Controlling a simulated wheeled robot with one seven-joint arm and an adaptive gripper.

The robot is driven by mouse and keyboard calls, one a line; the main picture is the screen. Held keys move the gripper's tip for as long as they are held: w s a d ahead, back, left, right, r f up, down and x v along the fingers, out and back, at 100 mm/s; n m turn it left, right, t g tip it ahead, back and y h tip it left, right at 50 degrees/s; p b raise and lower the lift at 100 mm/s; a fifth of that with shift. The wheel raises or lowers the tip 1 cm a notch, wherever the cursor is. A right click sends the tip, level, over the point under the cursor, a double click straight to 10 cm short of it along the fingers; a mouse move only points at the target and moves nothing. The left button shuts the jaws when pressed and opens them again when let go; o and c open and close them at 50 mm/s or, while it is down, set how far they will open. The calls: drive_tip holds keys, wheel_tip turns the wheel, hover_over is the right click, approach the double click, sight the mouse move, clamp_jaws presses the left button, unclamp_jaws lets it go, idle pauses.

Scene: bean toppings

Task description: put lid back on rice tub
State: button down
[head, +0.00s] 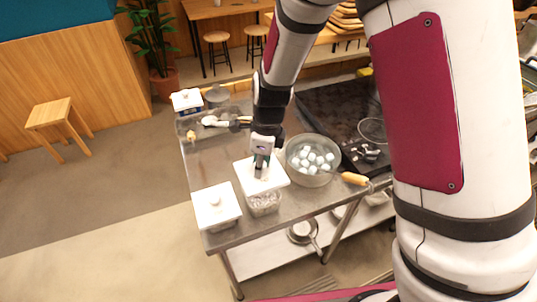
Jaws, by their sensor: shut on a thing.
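My gripper (261,171) points down over the white lid (246,178) and is shut on it, around the middle of its top. The lid is a square white plate that looks slightly tilted. Below it is a clear tub (265,209) with greyish contents, standing on the steel counter. The lid covers the tub's far part from this view, and the near part shows past its edge. I cannot tell whether the lid touches the tub. The fingertips and the lid's handle are mostly hidden.
A second tub with a white knobbed lid (215,206) stands close on the left. A metal pot (300,180) of white cubes, with a wooden-handled tool (355,179), stands close on the right. A black hob (350,112) lies behind. The steel counter's (285,207) front edge is near the tub.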

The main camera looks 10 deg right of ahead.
drive_tip(key=shift+s+a+f, duration=0.1)
drive_tip(key=shift+s, duration=0.05)
drive_tip(key=shift+f+b, duration=1.2)
drive_tip(key=shift+f, duration=1.9)
drive_tip(key=shift+f+p, duration=0.4)
drive_tip(key=shift+f, duration=0.05)
idle(0.7)
drive_tip(key=c, duration=0.6)
unclamp_jaws()
drive_tip(key=shift+r, duration=0.1)
drive_tip(key=shift+r+p, duration=1.55)
drive_tip(key=shift+r, duration=1.9)
